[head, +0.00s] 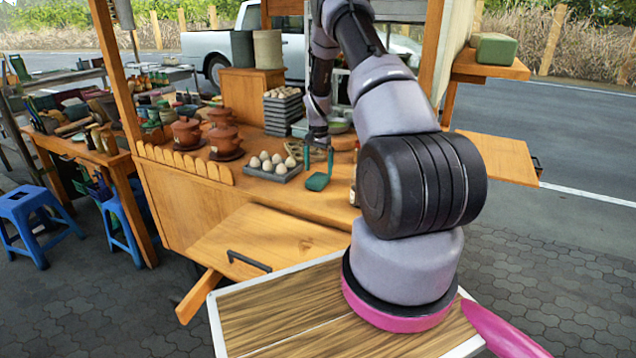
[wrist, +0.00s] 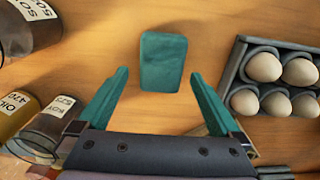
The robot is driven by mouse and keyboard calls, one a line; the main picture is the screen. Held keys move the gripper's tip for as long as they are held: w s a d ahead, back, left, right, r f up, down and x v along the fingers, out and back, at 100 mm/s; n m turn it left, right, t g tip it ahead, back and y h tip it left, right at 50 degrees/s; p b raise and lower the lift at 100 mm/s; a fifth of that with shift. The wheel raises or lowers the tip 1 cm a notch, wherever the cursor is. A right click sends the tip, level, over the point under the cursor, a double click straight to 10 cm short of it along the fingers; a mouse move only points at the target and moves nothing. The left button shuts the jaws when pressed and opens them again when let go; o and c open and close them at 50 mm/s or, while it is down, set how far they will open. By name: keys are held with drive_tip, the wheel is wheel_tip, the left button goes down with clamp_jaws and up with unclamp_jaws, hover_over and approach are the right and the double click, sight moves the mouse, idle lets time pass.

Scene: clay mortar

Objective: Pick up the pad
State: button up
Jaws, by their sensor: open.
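The pad (head: 317,182) is a small teal-green block with rounded corners on the cart's wooden counter (head: 325,205). In the wrist view the pad (wrist: 163,62) lies flat, near the top middle. My gripper (head: 318,160) is open and empty, with its teal fingers pointing down over the pad. In the wrist view the fingertips of my gripper (wrist: 159,76) spread wider than the pad, one toward each side, with gaps between. How high the fingertips are above the counter is hard to tell.
A dark egg tray (head: 273,171) stands left of the pad, and also shows in the wrist view (wrist: 236,75). Labelled bottles, one a yellow oil bottle (wrist: 18,112), stand on the other side. Clay pots (head: 225,139) and stacked trays (head: 283,110) stand farther left. Bare counter surrounds the pad.

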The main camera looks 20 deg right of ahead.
sight(318, 177)
wheel_tip(318, 177, down, 5)
drive_tip(key=shift+w+r, duration=0.1)
drive_tip(key=shift+w, duration=0.05)
drive_tip(key=c, duration=1.3)
wheel_tip(318, 177, up, 10)
drive_tip(key=shift+a, duration=0.1)
